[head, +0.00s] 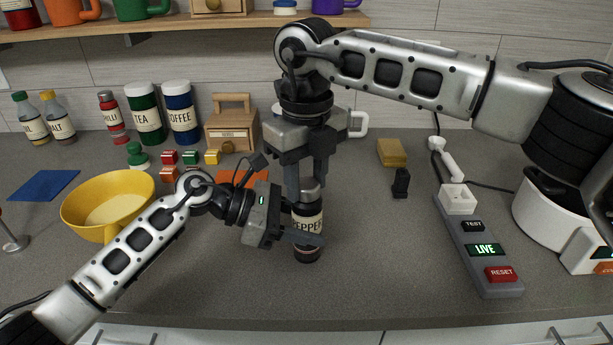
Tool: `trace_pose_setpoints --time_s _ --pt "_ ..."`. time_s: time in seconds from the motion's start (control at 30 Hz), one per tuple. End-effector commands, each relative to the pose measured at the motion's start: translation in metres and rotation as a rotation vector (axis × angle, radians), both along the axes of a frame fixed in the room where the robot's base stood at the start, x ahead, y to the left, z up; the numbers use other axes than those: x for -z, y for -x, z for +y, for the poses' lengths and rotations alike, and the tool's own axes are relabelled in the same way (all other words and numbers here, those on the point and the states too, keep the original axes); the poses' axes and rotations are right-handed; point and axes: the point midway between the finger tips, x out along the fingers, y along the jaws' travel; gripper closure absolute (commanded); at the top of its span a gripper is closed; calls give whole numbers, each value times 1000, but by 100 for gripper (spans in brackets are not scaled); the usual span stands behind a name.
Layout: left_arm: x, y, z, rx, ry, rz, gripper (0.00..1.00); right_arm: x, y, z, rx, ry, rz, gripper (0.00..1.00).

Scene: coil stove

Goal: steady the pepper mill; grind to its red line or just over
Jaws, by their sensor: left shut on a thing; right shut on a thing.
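The pepper mill (307,253) stands upright on the grey counter, dark with a cream label reading "PEPPER". My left gripper (303,237) comes in from the left and is shut around the mill's lower body, partly covering the label. My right gripper (307,183) reaches down from above and is shut on the mill's top. The mill's red line cannot be made out at this size, and the gripper fingers hide part of the mill.
A yellow bowl (108,205) stands at left, with a blue mat (45,185) beyond it. Tea (145,115) and coffee (179,112) canisters and a wooden box (232,128) stand behind. A power strip (478,245) reading "LIVE" lies right. The counter between mill and strip is clear.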

Motion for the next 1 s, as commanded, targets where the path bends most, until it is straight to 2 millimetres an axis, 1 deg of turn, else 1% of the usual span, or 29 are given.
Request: trace_pose_setpoints --time_s 0.17,0.2,0.23,0.27,0.53,0.67,0.77,1.0 --pt "1 1 0 2 -2 1 80 -1 0 0 -1 -3 -2 86" --pt "1 1 0 2 -2 1 80 -1 0 0 -1 -3 -2 52" --pt "1 1 0 2 -2 1 80 -1 0 0 -2 -3 -2 44" --pt "1 1 0 2 -2 1 80 -1 0 0 -2 -2 -2 41" --pt "1 1 0 1 -1 2 80 -1 0 0 -2 -1 -2 41" --pt "1 0 0 1 -1 2 80 -11 -1 0 -2 -1 -3 41" --pt "1 0 0 1 -1 2 80 -28 -1 0 -1 -3 -5 41" --pt "1 0 0 1 -1 1 80 -80 0 1 -1 -3 -5 41"
